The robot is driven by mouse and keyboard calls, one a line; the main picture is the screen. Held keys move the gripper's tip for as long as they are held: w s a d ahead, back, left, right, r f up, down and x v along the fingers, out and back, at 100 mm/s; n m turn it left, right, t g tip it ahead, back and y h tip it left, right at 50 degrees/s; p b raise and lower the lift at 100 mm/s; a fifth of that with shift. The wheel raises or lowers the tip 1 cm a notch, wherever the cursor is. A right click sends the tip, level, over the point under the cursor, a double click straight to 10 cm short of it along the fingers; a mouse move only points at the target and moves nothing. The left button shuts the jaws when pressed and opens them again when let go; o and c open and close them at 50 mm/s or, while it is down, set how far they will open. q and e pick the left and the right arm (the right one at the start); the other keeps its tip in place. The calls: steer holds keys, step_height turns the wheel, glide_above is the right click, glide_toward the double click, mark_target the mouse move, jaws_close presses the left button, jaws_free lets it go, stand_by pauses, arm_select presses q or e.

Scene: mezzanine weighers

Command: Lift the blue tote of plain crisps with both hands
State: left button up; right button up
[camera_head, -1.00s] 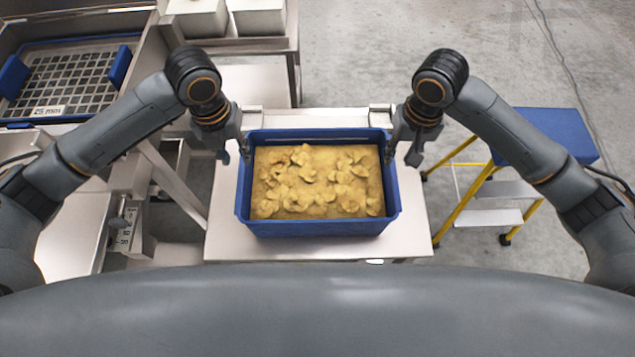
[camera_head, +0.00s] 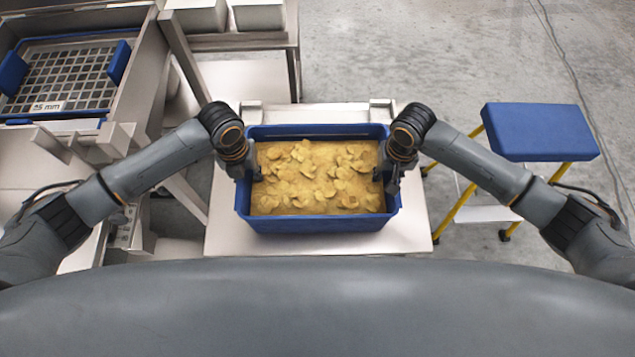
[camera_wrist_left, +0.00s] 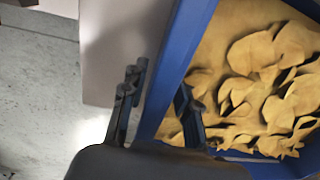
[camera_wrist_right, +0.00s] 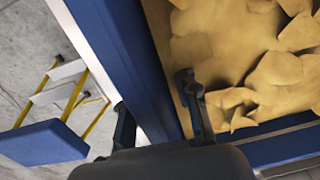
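The blue tote (camera_head: 318,226) of plain crisps (camera_head: 318,178) rests on a steel table in front of me. My left gripper (camera_head: 248,172) is at its left side wall. In the left wrist view its spread fingers (camera_wrist_left: 160,95) straddle the blue wall (camera_wrist_left: 182,50), one outside, one inside over the crisps. My right gripper (camera_head: 387,172) is at the right side wall. In the right wrist view its spread fingers (camera_wrist_right: 157,110) straddle the wall (camera_wrist_right: 112,45) likewise. Neither gripper looks clamped; exact finger contact is hard to see.
The steel table (camera_head: 418,235) has bare margin around the tote. A blue-topped step stool (camera_head: 540,132) with yellow legs stands to the right. A steel frame with a grid screen (camera_head: 65,85) is at left. Light bins (camera_head: 258,17) stand at the back.

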arm_select(q)
steer(key=shift+f, duration=0.35)
arm_select(e)
steer(key=shift+f, duration=0.35)
arm_select(q)
steer(key=shift+c, duration=0.2)
arm_select(e)
steer(key=shift+c, duration=0.2)
arm_select(q)
jaws_close()
arm_select(e)
jaws_close()
arm_select(q)
steer(key=shift+r, duration=0.1)
arm_select(e)
steer(key=shift+r, duration=0.1)
